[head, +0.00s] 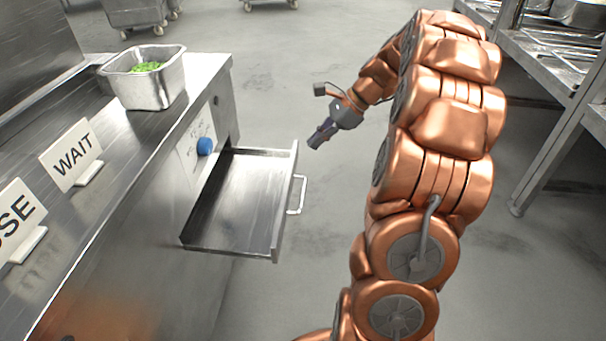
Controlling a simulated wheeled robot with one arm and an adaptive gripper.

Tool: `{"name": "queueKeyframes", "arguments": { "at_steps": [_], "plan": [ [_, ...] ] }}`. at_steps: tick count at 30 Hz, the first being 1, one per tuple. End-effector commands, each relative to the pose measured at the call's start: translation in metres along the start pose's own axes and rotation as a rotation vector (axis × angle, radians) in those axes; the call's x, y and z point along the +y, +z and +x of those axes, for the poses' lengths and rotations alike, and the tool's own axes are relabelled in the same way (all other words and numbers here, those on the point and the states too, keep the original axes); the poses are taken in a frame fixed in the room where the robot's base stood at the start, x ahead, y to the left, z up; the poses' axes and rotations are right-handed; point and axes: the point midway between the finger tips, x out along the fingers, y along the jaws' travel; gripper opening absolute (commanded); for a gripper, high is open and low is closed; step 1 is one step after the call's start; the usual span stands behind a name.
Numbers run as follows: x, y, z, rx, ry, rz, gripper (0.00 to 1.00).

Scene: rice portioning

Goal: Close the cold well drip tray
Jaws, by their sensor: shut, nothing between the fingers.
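The drip tray (237,199) is a flat metal drawer. It stands pulled out from the side of the steel counter, and its inside looks empty. Its front panel (285,205) carries a bar handle (298,195) on the outer face. My gripper (314,142) is shut and empty. In the picture it is just right of the drawer's far front corner, pointing down and left, apart from the handle. I cannot tell its exact height over the drawer.
The counter (130,130) holds a metal pan (150,90) with green food, a WAIT sign (72,155) and another sign, partly cut off. A blue knob (204,146) sits above the drawer. A metal rack (560,110) stands at right. Floor between is clear.

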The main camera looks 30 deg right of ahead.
Motion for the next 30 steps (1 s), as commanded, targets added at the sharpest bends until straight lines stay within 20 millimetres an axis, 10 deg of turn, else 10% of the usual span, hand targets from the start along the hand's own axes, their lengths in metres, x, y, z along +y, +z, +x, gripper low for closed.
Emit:
{"name": "queueKeyframes", "arguments": {
  "at_steps": [3,9,17,30],
  "plan": [
    [-0.018,-0.053,0.003,-0.037,-0.063,0.137,0.0],
    [-0.034,-0.096,-0.005,-0.077,-0.125,0.268,0.0],
    [-0.04,-0.103,0.006,-0.085,-0.137,0.295,0.0],
    [-0.05,-0.098,0.082,-0.085,-0.134,0.292,0.0]
  ]
}}
